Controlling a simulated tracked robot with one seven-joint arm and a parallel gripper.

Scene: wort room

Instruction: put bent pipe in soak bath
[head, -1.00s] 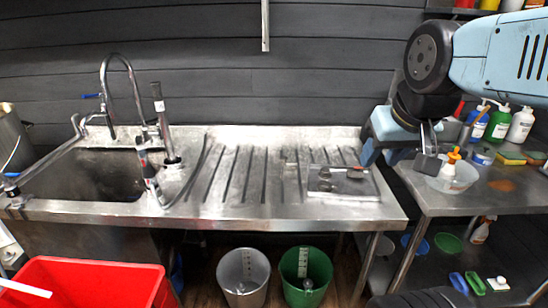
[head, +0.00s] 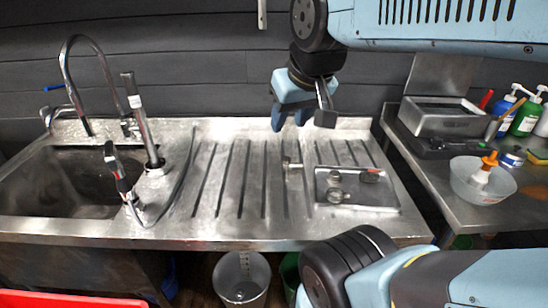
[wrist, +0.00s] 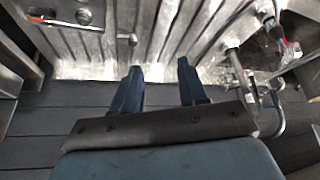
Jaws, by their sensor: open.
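A small grey metal piece (head: 291,164), perhaps the bent pipe, lies on the ribbed steel drainboard left of a shallow tray (head: 385,198). It also shows in the wrist view (wrist: 128,39). The tray holds a few metal fittings (head: 338,194) and a dark reddish piece (head: 370,176); I cannot tell if one is the bent pipe. My gripper (head: 290,118) is open and empty above the back of the drainboard; its blue fingers (wrist: 160,72) are apart. The soak bath is uncertain: a clear tub (head: 478,192) with an orange-topped item stands on the right table.
A sink basin (head: 70,185) with a tall faucet (head: 70,75) and upright sprayer is at left. A steel box (head: 432,120) and bottles (head: 525,117) stand on the right table. A grey bucket (head: 240,280) is below.

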